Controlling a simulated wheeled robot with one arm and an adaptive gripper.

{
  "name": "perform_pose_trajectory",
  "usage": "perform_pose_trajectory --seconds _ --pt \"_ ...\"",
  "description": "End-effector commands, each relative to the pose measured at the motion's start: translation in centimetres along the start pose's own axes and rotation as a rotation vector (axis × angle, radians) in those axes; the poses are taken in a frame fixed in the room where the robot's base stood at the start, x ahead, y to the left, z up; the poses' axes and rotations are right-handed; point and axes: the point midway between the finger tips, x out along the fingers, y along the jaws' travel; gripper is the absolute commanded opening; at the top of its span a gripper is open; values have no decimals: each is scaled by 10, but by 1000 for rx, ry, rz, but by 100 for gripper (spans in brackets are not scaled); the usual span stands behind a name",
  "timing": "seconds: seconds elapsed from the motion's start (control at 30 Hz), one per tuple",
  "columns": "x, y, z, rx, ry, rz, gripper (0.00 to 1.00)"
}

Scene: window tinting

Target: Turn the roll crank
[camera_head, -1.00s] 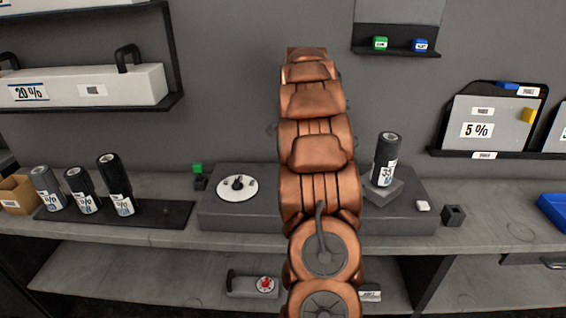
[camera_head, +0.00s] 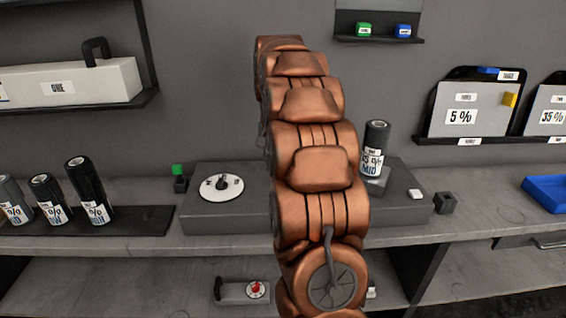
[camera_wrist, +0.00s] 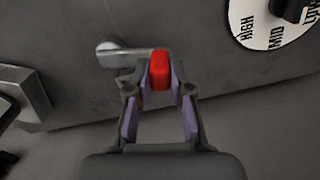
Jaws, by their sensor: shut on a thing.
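In the wrist view, the roll crank has a short grey metal arm (camera_wrist: 125,56) with a round pivot end at the left and a red knob (camera_wrist: 160,70) at the right. My gripper (camera_wrist: 160,82) has its purple-padded fingers on both sides of the red knob, shut on it. The crank lies against a dark grey machine box (camera_wrist: 75,75). In the head view, this box (camera_head: 228,217) sits on the counter, and my copper arm hides the crank and my gripper.
A white dial (camera_wrist: 275,25) marked HIGH and MID is at the wrist view's upper right; it also shows in the head view (camera_head: 221,187). A black roll (camera_head: 375,148) stands on the box's right. Several rolls (camera_head: 88,190) stand on a dark mat at left. A blue tray (camera_head: 548,192) is far right.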

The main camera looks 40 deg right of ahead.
Motion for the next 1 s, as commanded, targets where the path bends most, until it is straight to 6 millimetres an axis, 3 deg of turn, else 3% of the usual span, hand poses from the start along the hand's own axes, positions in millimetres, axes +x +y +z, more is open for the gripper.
perform_pose_trajectory --seconds 0.43,1.0 --pt "1 -1 19 -289 -1 -2 0" --pt "0 0 23 -355 0 -2 0"
